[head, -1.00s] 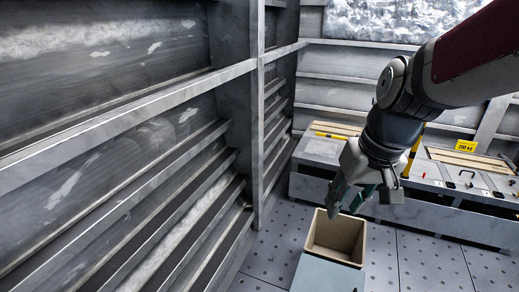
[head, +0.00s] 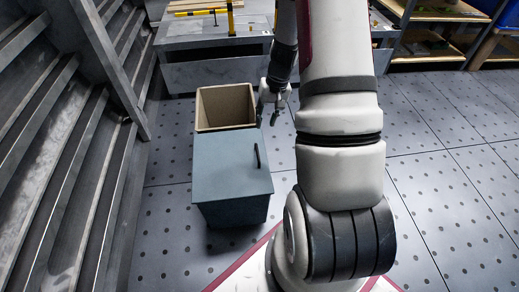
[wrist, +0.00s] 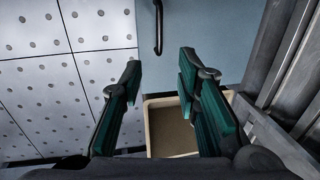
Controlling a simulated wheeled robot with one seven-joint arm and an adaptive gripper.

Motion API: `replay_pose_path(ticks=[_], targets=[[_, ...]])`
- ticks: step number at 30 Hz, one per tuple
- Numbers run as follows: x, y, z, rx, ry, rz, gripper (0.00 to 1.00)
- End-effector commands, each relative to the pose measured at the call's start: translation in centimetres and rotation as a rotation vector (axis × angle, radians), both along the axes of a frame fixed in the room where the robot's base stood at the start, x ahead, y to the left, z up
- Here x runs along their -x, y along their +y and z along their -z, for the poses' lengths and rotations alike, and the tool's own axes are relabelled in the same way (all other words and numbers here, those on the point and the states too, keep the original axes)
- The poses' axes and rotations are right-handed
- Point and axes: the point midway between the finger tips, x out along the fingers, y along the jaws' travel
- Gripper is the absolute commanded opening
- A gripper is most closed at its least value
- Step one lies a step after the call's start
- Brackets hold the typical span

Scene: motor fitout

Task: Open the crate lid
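The blue-grey crate lid (head: 225,165) lies flat on the crate in the head view, with a dark bar handle (head: 256,158) near its right edge. An open tan-walled box (head: 225,92) adjoins it behind. My gripper (head: 268,108) is by the right side of the tan box, beyond the handle and apart from it. In the wrist view my gripper (wrist: 160,85) is open and nothing shows between its fingers. The lid (wrist: 220,35) and handle (wrist: 158,25) lie ahead of the fingertips there; the tan box (wrist: 170,135) shows below, partly hidden by the fingers.
A slatted metal wall (head: 60,150) runs close along the left. A grey bench (head: 215,75) with yellow bars stands behind the crate. Shelving (head: 430,45) is at the back right. The dotted floor (head: 450,170) on the right is clear.

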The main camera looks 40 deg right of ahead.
Motion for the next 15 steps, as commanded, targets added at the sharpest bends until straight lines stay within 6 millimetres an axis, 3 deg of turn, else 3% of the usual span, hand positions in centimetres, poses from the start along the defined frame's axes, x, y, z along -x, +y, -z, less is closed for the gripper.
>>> replay_pose_path(ticks=[5, 15], targets=[[-0.1, 0.2, 1.7, -0.002, 0.002, 0.003, 0.30], [-0.8, 1.2, 8.1, -0.002, 0.003, 0.001, 0.30]])
